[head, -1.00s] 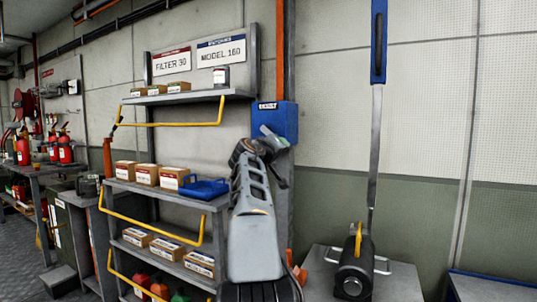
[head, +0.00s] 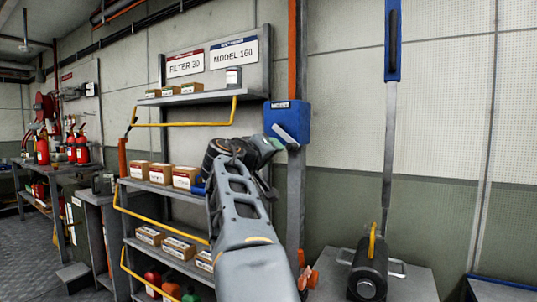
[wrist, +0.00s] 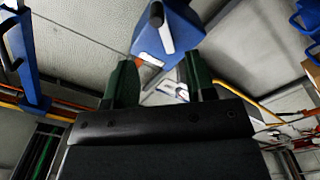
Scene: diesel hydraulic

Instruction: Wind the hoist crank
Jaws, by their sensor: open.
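The blue hoist box (head: 288,118) is fixed to a grey post, with a pale crank arm (head: 287,134) on its front, slanting down to the right. In the wrist view the blue box (wrist: 180,35) is beyond my fingers, with the crank arm (wrist: 163,32) and a dark round knob (wrist: 156,14) at its end. My gripper (wrist: 160,80) is open, with two green fingers apart and nothing between them. In the head view my gripper (head: 274,145) is just left of and below the crank, which looks apart from the fingers.
A grey shelf (head: 190,98) with boxes and yellow rails stands left of the post. A long blue-handled lever (head: 392,50) rises above a black cylinder (head: 368,272) on a grey cabinet at right. The wall between post and lever is clear.

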